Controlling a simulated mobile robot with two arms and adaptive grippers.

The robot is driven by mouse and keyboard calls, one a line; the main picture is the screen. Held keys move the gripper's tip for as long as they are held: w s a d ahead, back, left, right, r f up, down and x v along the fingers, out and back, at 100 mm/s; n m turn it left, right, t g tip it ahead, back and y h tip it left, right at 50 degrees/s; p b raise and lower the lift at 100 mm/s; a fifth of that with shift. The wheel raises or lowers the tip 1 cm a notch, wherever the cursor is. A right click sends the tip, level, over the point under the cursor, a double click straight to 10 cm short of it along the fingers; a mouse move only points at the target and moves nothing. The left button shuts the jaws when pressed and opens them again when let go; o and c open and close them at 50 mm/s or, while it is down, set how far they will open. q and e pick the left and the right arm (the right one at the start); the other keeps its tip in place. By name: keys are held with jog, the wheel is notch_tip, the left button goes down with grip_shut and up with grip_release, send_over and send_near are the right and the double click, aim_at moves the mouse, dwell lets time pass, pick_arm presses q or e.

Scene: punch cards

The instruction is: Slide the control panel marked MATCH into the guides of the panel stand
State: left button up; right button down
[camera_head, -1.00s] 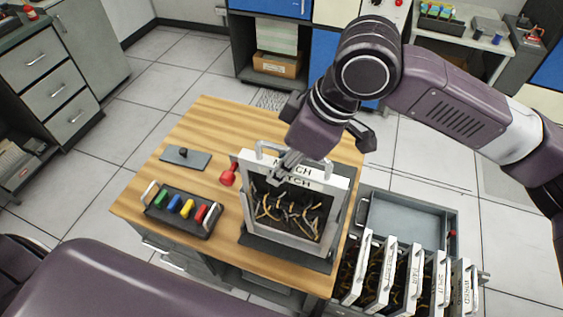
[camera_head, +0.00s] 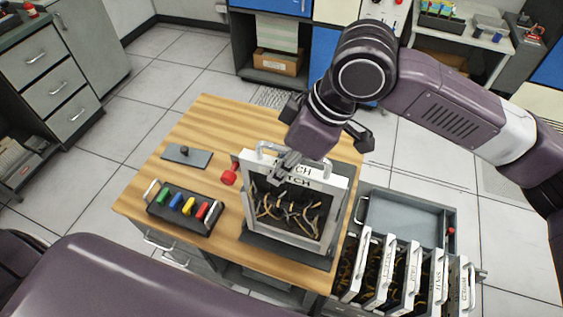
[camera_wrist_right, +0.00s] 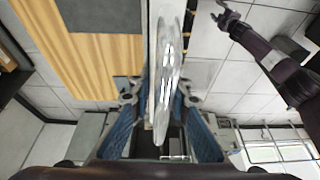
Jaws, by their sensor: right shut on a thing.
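The control panel (camera_head: 286,212) has a white frame and a dark face with looped tan wires. The lettering on its top edge is partly covered by my gripper; the end of MATCH is readable. It stands upright at the panel stand (camera_head: 281,252), a dark base on the wooden table. I cannot tell how far it sits in the guides. My right gripper (camera_head: 286,166) is shut on the panel's handle at its top. The right wrist view shows the pale handle (camera_wrist_right: 168,82) between the blue-padded fingers. My left gripper (camera_wrist_right: 230,14) shows small at that view's top right; its opening is unclear.
A red knob (camera_head: 229,177) is left of the stand. A dark tray (camera_head: 185,207) of coloured pieces and a grey plate (camera_head: 187,156) lie further left. An open drawer (camera_head: 405,218) with several upright panels is at right. The table's back left is clear.

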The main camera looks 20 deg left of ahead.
aim_at(284, 181)
jog(key=shift+p, duration=0.45)
dwell(0.3)
jog(key=shift+f, duration=0.15)
jog(key=shift+s+d+f+b, duration=0.25)
jog(key=shift+f+b, duration=0.1)
jog(key=shift+f, duration=0.3)
jog(key=shift+s+d+f+b, duration=0.1)
jog(key=shift+s+f+b, duration=0.15)
jog(key=shift+f, duration=0.35)
jog(key=c, duration=2)
grip_release()
jog(key=shift+o, duration=1.2)
jog(key=shift+w+a+f, duration=0.1)
jog(key=shift+w, duration=0.05)
jog(key=shift+w+a+f, duration=0.25)
jog(key=shift+w+a, duration=0.25)
jog(key=shift+a, duration=0.05)
jog(key=shift+s+d+r, duration=0.2)
jog(key=shift+d+r, duration=0.05)
jog(key=shift+d, duration=0.05)
